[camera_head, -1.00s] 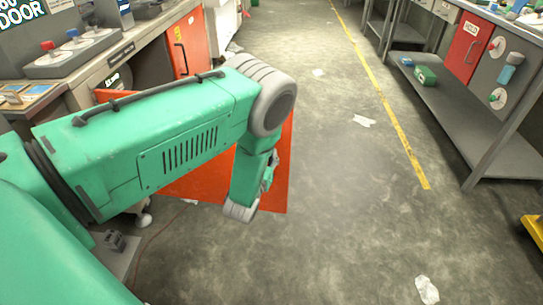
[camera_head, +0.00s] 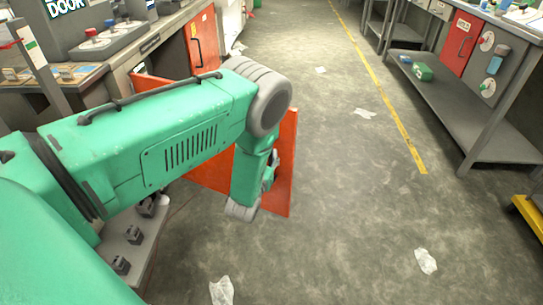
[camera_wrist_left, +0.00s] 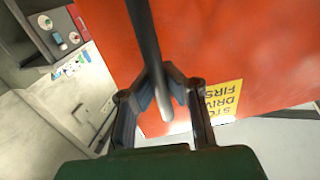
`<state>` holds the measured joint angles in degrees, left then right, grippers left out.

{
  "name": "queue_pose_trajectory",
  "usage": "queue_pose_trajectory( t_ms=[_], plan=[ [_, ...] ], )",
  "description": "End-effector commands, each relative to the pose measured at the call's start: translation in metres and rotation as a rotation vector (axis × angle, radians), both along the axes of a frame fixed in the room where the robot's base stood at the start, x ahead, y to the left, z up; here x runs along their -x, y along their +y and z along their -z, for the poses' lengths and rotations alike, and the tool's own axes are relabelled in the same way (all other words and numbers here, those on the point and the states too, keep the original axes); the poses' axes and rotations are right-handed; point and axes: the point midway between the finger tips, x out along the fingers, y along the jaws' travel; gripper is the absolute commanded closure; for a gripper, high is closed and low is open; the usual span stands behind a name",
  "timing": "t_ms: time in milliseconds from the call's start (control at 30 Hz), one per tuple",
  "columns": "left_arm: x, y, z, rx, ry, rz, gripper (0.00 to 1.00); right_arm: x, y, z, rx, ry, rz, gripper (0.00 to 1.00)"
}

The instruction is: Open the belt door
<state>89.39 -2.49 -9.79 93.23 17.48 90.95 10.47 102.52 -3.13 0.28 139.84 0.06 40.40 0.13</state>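The orange-red door (camera_head: 286,170) stands swung out from the left bench, upright above the floor, partly hidden behind my left arm. In the left wrist view the door (camera_wrist_left: 228,40) fills the upper part. It carries a yellow sign (camera_wrist_left: 222,100) reading "STOP DRIVE FIRST" and a dark bar handle (camera_wrist_left: 143,35). My left gripper (camera_wrist_left: 158,76) has its fingertips on both sides of the handle, closed against it. In the head view the left gripper (camera_head: 270,172) is at the door's outer part, mostly hidden by my wrist. My right gripper is not in view.
Another red door (camera_head: 203,42) is closed on the left bench farther back. A grey shelf bench (camera_head: 470,115) stands at right, with a yellow-edged object (camera_head: 528,217) nearer. The floor between is open, with scattered paper scraps (camera_head: 426,261).

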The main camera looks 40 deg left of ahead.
Motion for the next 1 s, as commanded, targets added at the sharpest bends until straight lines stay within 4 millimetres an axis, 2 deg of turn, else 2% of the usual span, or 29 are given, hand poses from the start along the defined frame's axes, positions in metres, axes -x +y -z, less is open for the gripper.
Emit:
queue_pose_trajectory(
  t_ms=[167,267,300,667,767,1000],
  plan=[
    [0.0,-0.002,0.0,0.003,0.0,0.004,1.0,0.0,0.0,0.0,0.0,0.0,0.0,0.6],
    [0.0,-0.002,0.001,0.003,0.0,0.003,0.71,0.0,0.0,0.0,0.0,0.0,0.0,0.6],
    [0.0,-0.002,0.001,0.003,0.0,0.002,0.68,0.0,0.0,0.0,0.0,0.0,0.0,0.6],
    [0.005,-0.001,0.001,0.002,0.003,0.0,0.68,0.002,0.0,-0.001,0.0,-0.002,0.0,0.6],
    [0.016,-0.005,0.002,0.002,0.005,0.0,0.68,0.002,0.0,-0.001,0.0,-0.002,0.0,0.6],
    [0.065,-0.018,0.002,0.003,0.006,0.0,0.68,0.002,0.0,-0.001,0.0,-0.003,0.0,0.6]
  ],
)
